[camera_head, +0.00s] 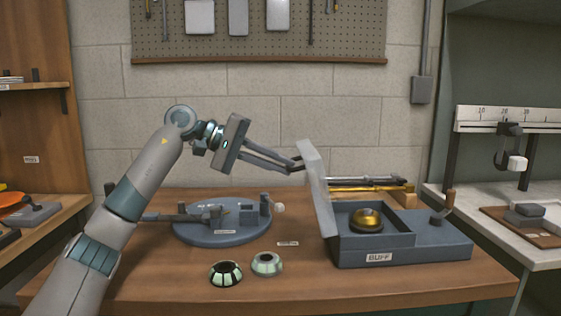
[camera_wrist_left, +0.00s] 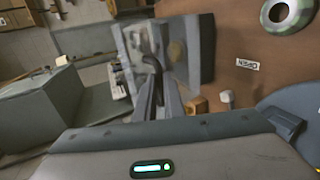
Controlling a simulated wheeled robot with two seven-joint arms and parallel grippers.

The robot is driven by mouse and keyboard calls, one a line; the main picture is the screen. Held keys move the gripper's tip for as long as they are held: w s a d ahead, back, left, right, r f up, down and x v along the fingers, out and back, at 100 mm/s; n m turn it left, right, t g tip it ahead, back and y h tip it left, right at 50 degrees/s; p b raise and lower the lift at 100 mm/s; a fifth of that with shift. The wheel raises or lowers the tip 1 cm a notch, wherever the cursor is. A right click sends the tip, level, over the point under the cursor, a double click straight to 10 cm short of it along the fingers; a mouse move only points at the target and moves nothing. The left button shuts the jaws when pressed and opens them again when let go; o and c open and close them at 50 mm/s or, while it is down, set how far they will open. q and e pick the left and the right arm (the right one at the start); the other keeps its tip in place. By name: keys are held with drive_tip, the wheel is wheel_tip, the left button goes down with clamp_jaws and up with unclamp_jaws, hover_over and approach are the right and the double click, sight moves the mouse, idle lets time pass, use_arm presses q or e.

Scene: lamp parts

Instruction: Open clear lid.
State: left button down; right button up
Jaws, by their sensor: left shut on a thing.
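The clear lid (camera_head: 313,180) is a pale translucent panel on the grey box labelled BUFF (camera_head: 375,252). It stands steeply raised at the box's left side, leaning slightly left at its top. The open box shows a gold domed part (camera_head: 367,219) inside. My left gripper (camera_head: 296,165) reaches in from the left and is shut at the lid's upper left face. In the left wrist view my left gripper (camera_wrist_left: 153,70) is closed at a dark handle-like piece on the lid (camera_wrist_left: 178,45). The exact contact is hard to see. My right gripper is in neither view.
A round blue-grey base (camera_head: 215,235) with small fixtures stands left of the box. Two ring-shaped parts, a dark one (camera_head: 226,273) and a paler one (camera_head: 267,263), sit in front. Metal rods (camera_head: 365,184) lie on a rack behind the box. The table's front right is clear.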

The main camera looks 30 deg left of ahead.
use_arm(q)
drive_tip(key=shift+d+f, duration=0.15)
drive_tip(key=shift+f, duration=0.85)
drive_tip(key=c, duration=1.8)
unclamp_jaws()
drive_tip(key=shift+c, duration=0.2)
drive_tip(key=shift+w, duration=0.2)
drive_tip(key=shift+r, duration=0.15)
drive_tip(key=shift+a+r, duration=0.1)
drive_tip(key=shift+a, duration=0.2)
drive_tip(key=v, duration=1.7)
drive_tip(key=shift+r+p, duration=0.2)
drive_tip(key=shift+p, duration=0.25)
